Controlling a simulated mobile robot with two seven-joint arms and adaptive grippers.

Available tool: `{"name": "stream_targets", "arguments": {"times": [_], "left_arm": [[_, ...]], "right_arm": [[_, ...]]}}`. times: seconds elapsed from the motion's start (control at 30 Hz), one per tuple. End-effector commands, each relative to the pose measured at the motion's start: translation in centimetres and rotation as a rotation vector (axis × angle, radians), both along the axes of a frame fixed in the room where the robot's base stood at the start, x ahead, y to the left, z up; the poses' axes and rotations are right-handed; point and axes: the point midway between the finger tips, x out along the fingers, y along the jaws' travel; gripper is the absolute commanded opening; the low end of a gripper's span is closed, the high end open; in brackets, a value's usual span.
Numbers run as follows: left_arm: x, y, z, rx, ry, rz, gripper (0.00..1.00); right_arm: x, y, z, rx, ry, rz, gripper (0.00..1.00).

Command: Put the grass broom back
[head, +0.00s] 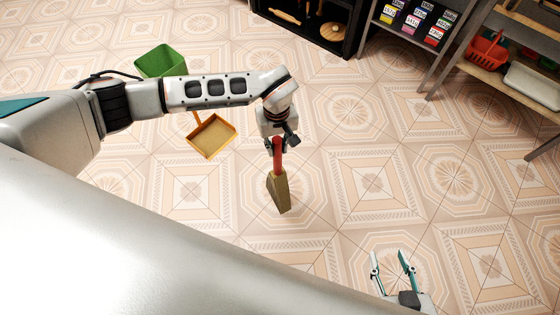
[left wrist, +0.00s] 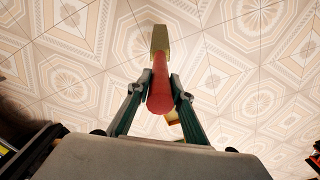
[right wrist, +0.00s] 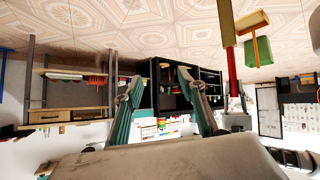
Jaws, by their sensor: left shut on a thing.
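The grass broom has a red handle (head: 277,158) and a straw-coloured head (head: 280,194). My left gripper (head: 276,143) is shut on the handle, and the head hangs below it over the tiled floor. In the left wrist view the red handle (left wrist: 160,92) lies between both fingers, with the head (left wrist: 159,38) beyond. The right wrist view, upside down, also shows the broom's handle (right wrist: 232,66) and head (right wrist: 226,22). My right gripper (head: 391,256) is open and empty at the lower right of the head view. Its spread fingers show in the right wrist view (right wrist: 158,80).
A green bin (head: 160,61) and a yellow dustpan (head: 211,138) stand on the floor left of the broom. A black shelf unit (head: 346,40), a rack with coloured packets (head: 416,20) and shelving with a red basket (head: 486,51) stand along the back. The middle floor is clear.

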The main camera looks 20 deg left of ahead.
Motion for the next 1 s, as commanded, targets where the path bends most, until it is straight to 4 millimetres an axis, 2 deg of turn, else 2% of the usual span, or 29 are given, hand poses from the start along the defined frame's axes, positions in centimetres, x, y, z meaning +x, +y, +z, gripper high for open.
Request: {"name": "stream_targets", "arguments": {"times": [0.03, 0.1, 0.23, 0.47, 0.6, 0.7, 0.83, 1.0], "left_arm": [[-0.5, 0.0, -2.1, -0.001, 0.014, 0.001, 0.0], [-0.4, -0.1, -3.5, -0.001, 0.012, 0.0, 0.0], [-0.2, -0.1, -4.9, -0.002, 0.006, -0.001, 0.0], [0.0, 0.0, -6.0, -0.001, 0.0, -0.001, 0.0], [-0.3, -0.1, -8.3, -0.002, 0.007, 0.0, 0.0], [-0.3, -0.1, -9.6, -0.002, 0.008, -0.001, 0.0], [0.0, 0.0, -9.5, 0.0, -0.001, -0.002, 0.0], [0.1, 0.0, -9.3, 0.0, -0.003, -0.001, 0.0]], "right_arm": [[0.0, 0.0, -0.5, 0.0, 0.004, 0.003, 0.4], [0.2, 0.0, -0.4, 0.001, -0.001, 0.006, 0.4], [0.4, 0.1, -0.2, 0.003, -0.007, 0.01, 0.4], [0.7, 0.5, 0.3, 0.018, -0.021, 0.012, 0.4], [0.5, 1.0, -0.3, 0.033, -0.012, 0.011, 0.4], [0.8, 1.8, 0.4, 0.061, -0.027, 0.012, 0.4], [1.5, 2.3, 1.6, 0.077, -0.053, 0.01, 0.4], [1.6, 2.2, 1.8, 0.074, -0.056, 0.009, 0.4]]}}
